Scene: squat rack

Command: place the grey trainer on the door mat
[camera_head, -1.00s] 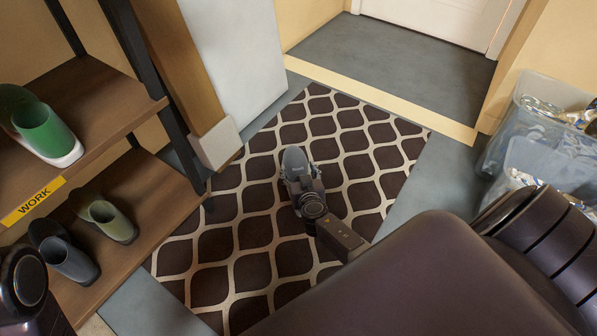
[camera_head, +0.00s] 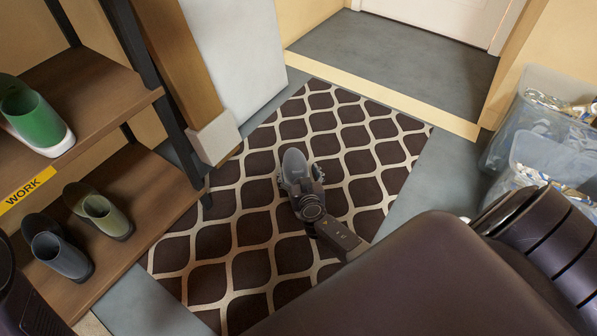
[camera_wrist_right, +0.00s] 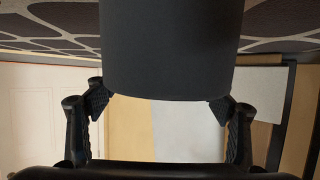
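The grey trainer (camera_head: 295,163) is over the middle of the patterned brown and cream door mat (camera_head: 214,243) in the head view. My right gripper (camera_head: 300,179) reaches it from the near side, with one finger on each side of the trainer. In the right wrist view the trainer (camera_wrist_right: 170,50) is a dark rounded shape between the two fingertips (camera_wrist_right: 160,100), which press in at its sides. I cannot tell whether its sole touches the mat. My left gripper is out of view; only a dark part of my left arm shows at the lower left.
A wooden shelf rack (camera_head: 155,185) stands at left, with a green shoe (camera_head: 38,122), an olive shoe (camera_head: 103,212), a dark grey shoe (camera_head: 60,252) and a yellow WORK label (camera_head: 25,190). Clear bins (camera_head: 535,150) stand at right. A white door (camera_head: 440,15) is at the back.

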